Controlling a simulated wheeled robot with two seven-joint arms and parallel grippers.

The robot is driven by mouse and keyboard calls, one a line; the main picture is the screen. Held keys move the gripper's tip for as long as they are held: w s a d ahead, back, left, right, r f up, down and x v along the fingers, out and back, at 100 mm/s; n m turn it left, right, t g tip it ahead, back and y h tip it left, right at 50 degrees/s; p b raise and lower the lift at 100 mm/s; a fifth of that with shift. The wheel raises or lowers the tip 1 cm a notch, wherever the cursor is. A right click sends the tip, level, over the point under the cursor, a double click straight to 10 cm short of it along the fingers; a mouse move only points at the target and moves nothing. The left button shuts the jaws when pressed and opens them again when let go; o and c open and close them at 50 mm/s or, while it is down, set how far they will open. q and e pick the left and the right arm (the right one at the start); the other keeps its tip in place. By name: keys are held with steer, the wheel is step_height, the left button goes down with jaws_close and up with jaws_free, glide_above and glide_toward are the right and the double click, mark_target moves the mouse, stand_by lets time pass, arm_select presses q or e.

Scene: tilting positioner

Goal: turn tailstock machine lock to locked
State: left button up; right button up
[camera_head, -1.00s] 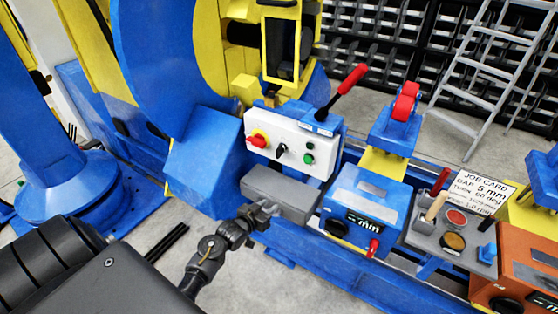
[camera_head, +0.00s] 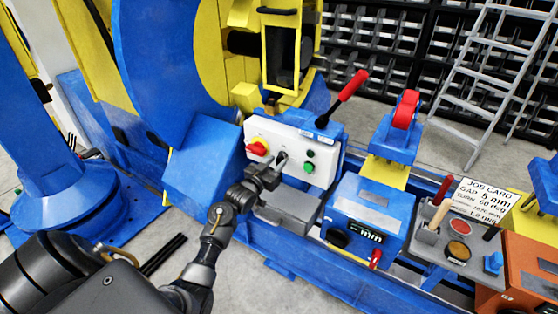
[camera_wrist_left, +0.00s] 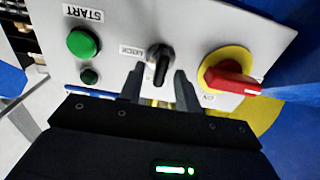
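The white control panel (camera_head: 262,140) is on the blue machine in the middle of the head view. Its black lock knob (camera_wrist_left: 159,62), with a "LOCK" label beside it, shows in the left wrist view between and just beyond my left gripper's fingertips. My left gripper (camera_wrist_left: 157,82) is open, one finger on each side of the knob's near end; I cannot tell whether they touch it. In the head view the left gripper (camera_head: 277,166) is in front of the panel and partly hides the knob. My right gripper is not in view.
On the panel sit a red switch on yellow (camera_wrist_left: 232,79) and a green START button (camera_wrist_left: 83,43), either side of the knob. A red-handled lever (camera_head: 346,92) rises behind the panel. A grey box (camera_head: 290,206) is below it. A job card (camera_head: 480,198) stands right.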

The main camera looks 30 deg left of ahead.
arm_select(q)
steer(key=shift+w, duration=1.4)
steer(key=shift+c, duration=0.3)
jaws_close()
